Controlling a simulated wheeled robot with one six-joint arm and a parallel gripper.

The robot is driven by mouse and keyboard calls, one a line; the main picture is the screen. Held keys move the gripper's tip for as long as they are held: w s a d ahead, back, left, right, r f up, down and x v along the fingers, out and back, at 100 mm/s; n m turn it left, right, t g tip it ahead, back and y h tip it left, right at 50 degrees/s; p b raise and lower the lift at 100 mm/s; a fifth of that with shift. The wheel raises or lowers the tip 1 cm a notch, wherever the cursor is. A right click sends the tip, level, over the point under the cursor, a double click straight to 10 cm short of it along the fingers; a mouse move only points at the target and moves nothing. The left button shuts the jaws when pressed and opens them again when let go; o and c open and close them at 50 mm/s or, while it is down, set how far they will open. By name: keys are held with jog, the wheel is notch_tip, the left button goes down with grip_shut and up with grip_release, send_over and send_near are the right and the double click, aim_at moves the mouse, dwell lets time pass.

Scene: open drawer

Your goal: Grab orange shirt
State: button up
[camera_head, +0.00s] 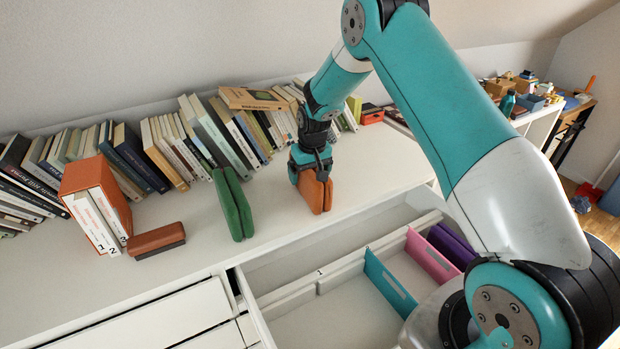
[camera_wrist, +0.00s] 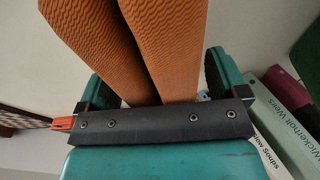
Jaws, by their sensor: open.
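The orange shirt (camera_head: 314,192) is a folded piece standing upright on the white dresser top, in front of the row of books. In the wrist view the orange shirt (camera_wrist: 160,45) shows as two ribbed folds. My gripper (camera_head: 310,168) is over its upper part, pointing down. In the wrist view my gripper (camera_wrist: 158,85) has one teal finger on each side of the folds. The fingers are open around the shirt; whether they touch it I cannot tell. The shirt's lower part is out of the wrist view.
A folded green piece (camera_head: 233,204) stands to the left of the shirt. A brown block (camera_head: 157,240) and an orange binder box (camera_head: 92,185) are farther left. Books (camera_head: 215,135) line the wall behind. The open drawer (camera_head: 345,315) in front holds teal (camera_head: 389,283), pink (camera_head: 431,257) and purple (camera_head: 452,244) pieces.

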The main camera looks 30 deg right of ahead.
jog(key=c, duration=1.1)
